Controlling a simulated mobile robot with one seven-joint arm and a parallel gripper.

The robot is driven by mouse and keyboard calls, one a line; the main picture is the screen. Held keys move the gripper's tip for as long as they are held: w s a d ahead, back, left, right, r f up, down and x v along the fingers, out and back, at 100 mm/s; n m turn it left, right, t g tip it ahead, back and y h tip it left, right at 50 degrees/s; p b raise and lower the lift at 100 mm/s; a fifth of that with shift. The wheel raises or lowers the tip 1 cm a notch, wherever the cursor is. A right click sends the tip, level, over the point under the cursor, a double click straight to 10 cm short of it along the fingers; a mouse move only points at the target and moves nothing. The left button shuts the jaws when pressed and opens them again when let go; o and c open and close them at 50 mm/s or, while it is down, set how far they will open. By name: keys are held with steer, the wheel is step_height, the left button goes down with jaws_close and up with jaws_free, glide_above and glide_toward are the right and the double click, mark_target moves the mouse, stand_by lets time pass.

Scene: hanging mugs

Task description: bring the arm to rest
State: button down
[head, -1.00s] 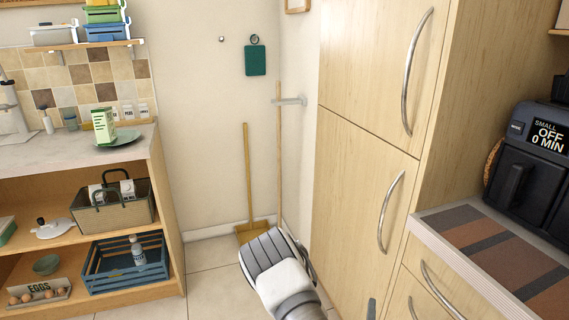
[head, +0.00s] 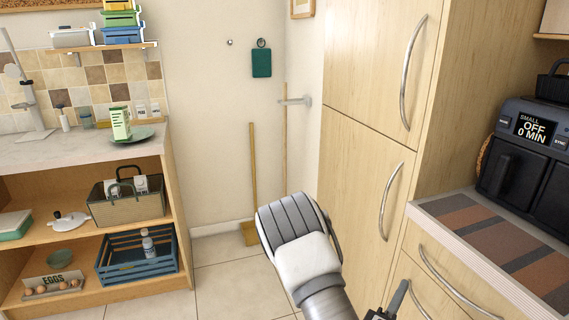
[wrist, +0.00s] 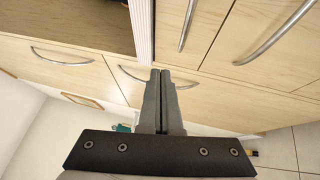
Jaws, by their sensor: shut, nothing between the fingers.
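My arm (head: 300,250) rises from the bottom of the head view, its grey and white links in front of the floor and the tall cabinet. My gripper (wrist: 160,73) shows in the wrist view with its two dark fingers pressed together and nothing between them. In the head view only a small dark part of the gripper (head: 398,298) shows at the bottom edge, in front of the drawers. No mug is visible in either view.
The tall wooden cabinet (head: 365,140) with metal handles stands close to the right of my arm. Drawers (head: 430,262) under a counter with a dark air fryer (head: 530,160) are at the right. An open shelf unit (head: 178,205) stands left. Floor tiles (head: 235,285) between are clear.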

steer(key=s+d+r+m+g+h, duration=0.65)
steer(key=s+r+m+g, duration=0.3)
steer(key=g, duration=0.25)
steer(key=s+a+r+m+g+y, duration=0.15)
steer(key=s+m+g+y, duration=0.25)
steer(key=s+g+y, duration=0.5)
steer(key=a+r+n+t+y, duration=0.1)
steer(key=a+r+t+y, duration=0.45)
steer(key=a, duration=0.35)
steer(key=a+r+n+t+y, duration=0.2)
steer(key=a+r+t+y, duration=0.3)
steer(key=a, duration=0.4)
step_height(320, 180, up, 14)
steer(key=p, duration=1.6)
steer(key=shift+s+d+f, duration=0.2)
steer(key=shift+s+d, duration=0.05)
steer(key=shift+s, duration=0.15)
steer(key=shift+m+t, duration=0.25)
